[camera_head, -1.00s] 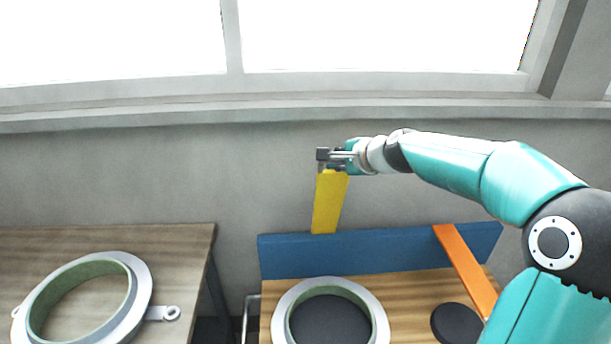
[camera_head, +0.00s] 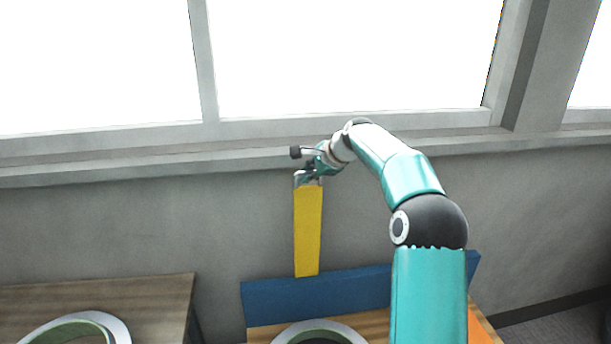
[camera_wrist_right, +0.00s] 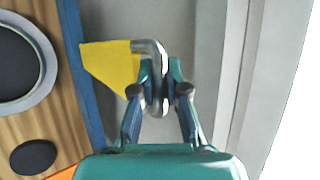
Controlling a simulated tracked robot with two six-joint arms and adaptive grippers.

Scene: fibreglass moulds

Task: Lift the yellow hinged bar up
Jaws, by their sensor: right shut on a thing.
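The yellow hinged bar (camera_head: 308,232) stands nearly upright in the head view, its lower end at the top edge of a blue board (camera_head: 320,294). My right gripper (camera_head: 308,168) is at the bar's upper end. In the right wrist view, the gripper (camera_wrist_right: 160,88) is shut on a grey metal handle (camera_wrist_right: 155,50) at the end of the yellow bar (camera_wrist_right: 108,64). The fingers partly hide the handle. My left gripper is not in view.
A wooden table (camera_head: 150,290) with a ring mould (camera_head: 112,326) stands at the left. Another ring mould (camera_head: 345,328) lies in front of the blue board. A grey wall and window sill (camera_head: 100,174) are behind the bar.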

